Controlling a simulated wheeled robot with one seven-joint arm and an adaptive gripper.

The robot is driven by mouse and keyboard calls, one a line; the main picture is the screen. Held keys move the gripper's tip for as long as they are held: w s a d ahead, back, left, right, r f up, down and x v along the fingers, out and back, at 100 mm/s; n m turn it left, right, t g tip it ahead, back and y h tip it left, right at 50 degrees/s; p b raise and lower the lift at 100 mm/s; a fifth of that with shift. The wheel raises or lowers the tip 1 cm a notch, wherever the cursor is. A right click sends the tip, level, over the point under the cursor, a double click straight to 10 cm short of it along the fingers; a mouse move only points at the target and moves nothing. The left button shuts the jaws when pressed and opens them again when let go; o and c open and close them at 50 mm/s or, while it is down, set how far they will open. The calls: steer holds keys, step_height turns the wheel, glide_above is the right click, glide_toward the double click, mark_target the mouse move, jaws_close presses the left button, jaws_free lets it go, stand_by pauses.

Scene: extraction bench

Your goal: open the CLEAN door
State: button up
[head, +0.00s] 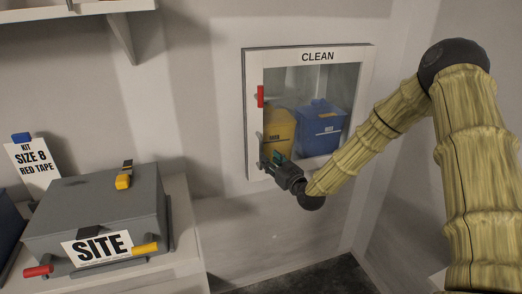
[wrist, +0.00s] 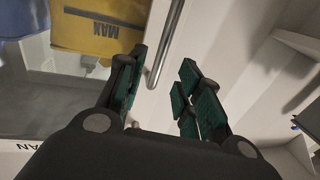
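The CLEAN door (head: 310,57) is a white-framed glass door on a wall cabinet, and it looks closed. A red piece (head: 260,97) sits on its left frame. A metal bar handle (wrist: 166,42) shows in the wrist view along the white frame. My gripper (head: 267,160) is at the lower left of the door. In the wrist view its green-padded fingers (wrist: 162,62) are apart, with the bar running between them. I cannot tell whether either finger touches the bar.
Behind the glass are a yellow bin (head: 279,132) and a blue bin (head: 321,128). At left, a grey SITE case (head: 95,210) stands on a white counter (head: 190,255), near a SIZE 8 RED TAPE sign (head: 32,165). A shelf (head: 110,6) is at upper left.

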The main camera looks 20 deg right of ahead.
mark_target(262, 152)
steer(key=p+x, duration=0.2)
steer(key=x, duration=0.5)
steer(key=shift+w+a, duration=0.1)
steer(key=shift+w, duration=0.25)
jaws_close()
